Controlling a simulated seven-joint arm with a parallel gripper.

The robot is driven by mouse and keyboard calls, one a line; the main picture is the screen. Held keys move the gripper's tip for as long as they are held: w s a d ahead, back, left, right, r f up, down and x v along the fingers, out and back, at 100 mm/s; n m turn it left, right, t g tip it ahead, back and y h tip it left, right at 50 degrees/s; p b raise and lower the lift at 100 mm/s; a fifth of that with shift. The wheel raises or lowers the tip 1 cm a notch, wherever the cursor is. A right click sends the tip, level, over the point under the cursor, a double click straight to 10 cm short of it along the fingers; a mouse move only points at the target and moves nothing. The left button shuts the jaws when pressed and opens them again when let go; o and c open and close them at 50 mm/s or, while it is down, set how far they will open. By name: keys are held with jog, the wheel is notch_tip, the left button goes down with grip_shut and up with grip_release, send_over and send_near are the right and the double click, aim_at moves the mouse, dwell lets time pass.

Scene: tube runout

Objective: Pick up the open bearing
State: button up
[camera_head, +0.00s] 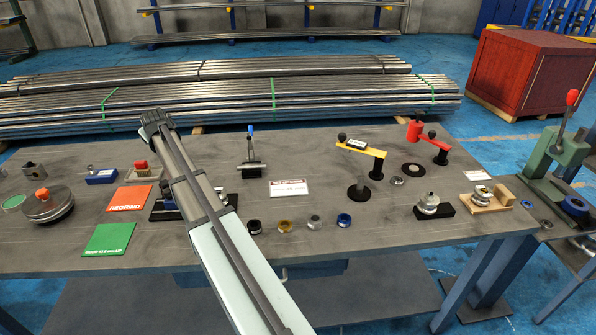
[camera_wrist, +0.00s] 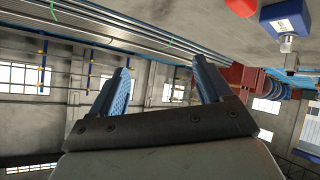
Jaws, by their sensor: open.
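Several small ring-shaped parts stand in a row near the table's front edge in the head view: a dark ring (camera_head: 254,226), a brass-coloured ring (camera_head: 284,225), a grey ring (camera_head: 314,221) and a blue-rimmed ring (camera_head: 344,219). A small silver ring (camera_head: 397,181) lies farther back. I cannot tell which of these is the open bearing. My gripper (camera_wrist: 163,82) is open and empty in the wrist view, its blue-padded fingers wide apart.
The table (camera_head: 225,255) also holds a green card (camera_head: 108,239), a red card (camera_head: 129,198), a round grey part (camera_head: 48,205) and a yellow-armed stand (camera_head: 360,147). A green press (camera_head: 557,150) stands right. Steel tubes (camera_head: 230,95) lie behind. Bare tabletop lies before the rings.

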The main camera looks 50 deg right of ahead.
jog(key=s+d+r+m+g+h, duration=0.15)
jog(key=s+d, duration=0.25)
jog(key=d, duration=0.4)
jog(key=s+d+m+g+y, duration=0.1)
jog(key=s+d+m, duration=0.3)
jog(key=d, duration=0.5)
jog(key=s+d+r+m+g, duration=0.2)
jog(key=s+d+m, duration=0.3)
jog(key=s+d, duration=1.55)
jog(key=m+g+y, duration=0.4)
jog(key=m+g, duration=0.2)
send_over(397, 180)
notch_tip(397, 180, down, 10)
jog(key=shift+d+f, duration=0.1)
jog(key=shift+f, duration=3.2)
